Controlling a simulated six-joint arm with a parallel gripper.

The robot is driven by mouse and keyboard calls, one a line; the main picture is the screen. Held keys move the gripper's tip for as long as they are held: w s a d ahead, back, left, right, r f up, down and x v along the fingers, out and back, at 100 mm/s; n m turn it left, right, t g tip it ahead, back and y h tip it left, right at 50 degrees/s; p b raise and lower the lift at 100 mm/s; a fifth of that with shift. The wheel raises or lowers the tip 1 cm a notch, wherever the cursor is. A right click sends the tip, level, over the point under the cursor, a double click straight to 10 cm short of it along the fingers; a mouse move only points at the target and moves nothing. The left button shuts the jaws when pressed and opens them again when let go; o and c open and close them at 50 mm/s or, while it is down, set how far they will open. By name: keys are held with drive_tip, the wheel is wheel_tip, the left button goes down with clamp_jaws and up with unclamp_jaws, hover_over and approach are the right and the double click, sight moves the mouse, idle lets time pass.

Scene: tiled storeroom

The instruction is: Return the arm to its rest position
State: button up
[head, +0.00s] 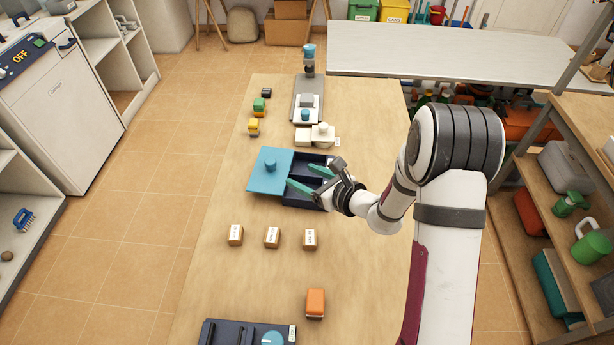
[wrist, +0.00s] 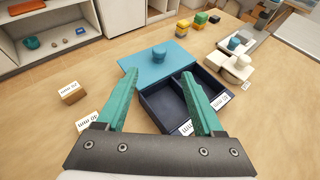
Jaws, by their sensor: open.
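My gripper (head: 307,179) has two green fingers and is open, with nothing between them. In the head view it hangs over the dark blue divided box (head: 299,193) on the wooden table (head: 240,285). The wrist view shows the open fingers (wrist: 160,95) on either side of the box (wrist: 153,109), with two compartments visible that look empty. A light blue lid with a round knob (head: 263,180) lies at the left of the box, partly over it or against it; I cannot tell which. My arm comes in from the right.
Three labelled wooden blocks (head: 272,237) stand in front of the box, with an orange block (head: 315,302) nearer. A dark tray (head: 220,333) is at the front edge. Cream pieces (head: 323,134), a grey stand (head: 308,92) and coloured blocks (head: 254,126) are behind. Shelves (head: 570,205) stand right.

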drive_tip(key=shift+s+d+r, duration=0.15)
drive_tip(key=shift+s+d, duration=0.1)
drive_tip(key=s+a+r+n+g+y, duration=0.15)
drive_tip(key=s+r+n+g, duration=0.25)
drive_tip(key=s+r+n, duration=0.45)
drive_tip(key=s+a+r+n+g, duration=0.3)
drive_tip(key=s+r+n+g, duration=0.15)
drive_tip(key=s, duration=0.65)
drive_tip(key=s+d+f+n+g+h, duration=0.1)
drive_tip(key=s+d+f+n+h, duration=0.1)
drive_tip(key=s+d+n+h, duration=0.6)
drive_tip(key=s+d+h, duration=0.1)
drive_tip(key=s+d, duration=0.5)
drive_tip(key=shift+s, duration=0.2)
